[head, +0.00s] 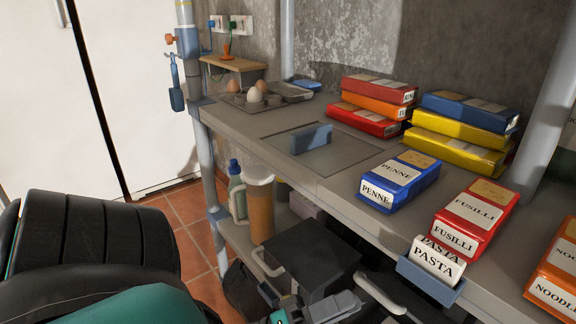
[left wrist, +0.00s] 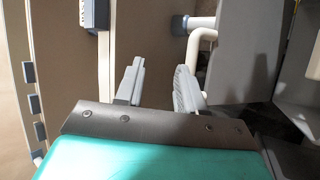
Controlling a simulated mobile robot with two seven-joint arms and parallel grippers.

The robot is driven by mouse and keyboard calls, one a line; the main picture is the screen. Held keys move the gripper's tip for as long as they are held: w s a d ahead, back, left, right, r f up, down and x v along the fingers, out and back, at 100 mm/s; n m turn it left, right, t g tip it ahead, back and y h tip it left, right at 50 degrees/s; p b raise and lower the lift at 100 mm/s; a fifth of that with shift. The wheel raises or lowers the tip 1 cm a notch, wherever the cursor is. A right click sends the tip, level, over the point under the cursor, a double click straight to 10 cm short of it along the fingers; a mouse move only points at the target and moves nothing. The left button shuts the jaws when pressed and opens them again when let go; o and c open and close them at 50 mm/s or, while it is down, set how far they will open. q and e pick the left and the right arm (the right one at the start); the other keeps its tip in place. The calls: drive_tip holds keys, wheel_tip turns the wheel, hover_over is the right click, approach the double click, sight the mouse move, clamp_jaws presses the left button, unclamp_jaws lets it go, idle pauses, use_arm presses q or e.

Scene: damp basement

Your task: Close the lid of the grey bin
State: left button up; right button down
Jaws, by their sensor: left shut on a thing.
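A dark grey bin (head: 312,252) stands low under the worktop in the head view, with a pale handle (head: 266,263) at its left side. I cannot tell clearly how its lid stands. My left gripper (head: 318,306) is low in front of it, with pale grey fingers. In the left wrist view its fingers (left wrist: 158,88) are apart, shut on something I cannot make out. A pale handle (left wrist: 203,38) and a grey panel (left wrist: 243,50) show just beyond and right of the fingers. My right gripper is not in view.
A second dark body with a pale handle (head: 380,294) is right of the bin. Above, the worktop (head: 330,180) holds several food boxes, with a blue PENNE box (head: 400,182) near its front edge. A tan bottle (head: 260,208) stands on the lower shelf.

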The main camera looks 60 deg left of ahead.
use_arm(q)
drive_tip(key=f+b+v, duration=0.1)
drive_tip(key=b+v, duration=0.2)
drive_tip(key=v, duration=0.8)
drive_tip(key=shift+w+d, duration=0.15)
drive_tip(key=shift+w, duration=0.1)
idle(0.3)
drive_tip(key=shift+f, duration=0.1)
idle(0.4)
